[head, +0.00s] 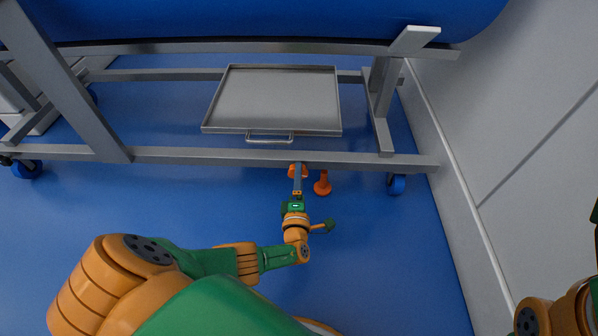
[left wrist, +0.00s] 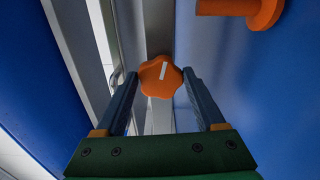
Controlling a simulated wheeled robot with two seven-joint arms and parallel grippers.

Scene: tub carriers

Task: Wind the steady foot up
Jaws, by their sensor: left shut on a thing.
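An orange lobed knob (left wrist: 150,82) with a white mark line sits between the two fingertips of my left gripper (left wrist: 160,84) in the left wrist view. My left gripper (head: 298,176) is shut on the knob, which shows in the head view (head: 298,168) at the front lower rail of the carrier. The orange steady foot (head: 322,186), a short stem with a wider round end, is just right of the knob; part of it shows at the top right of the left wrist view (left wrist: 262,12). I cannot tell whether it touches the floor. My right gripper is out of view.
The grey carrier frame (head: 200,154) stands on blue castors (head: 397,184) and bears a large blue tub (head: 250,18). A grey tray (head: 275,98) with a front handle is under the tub. A pale wall (head: 520,110) is at the right. The blue floor in front is clear.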

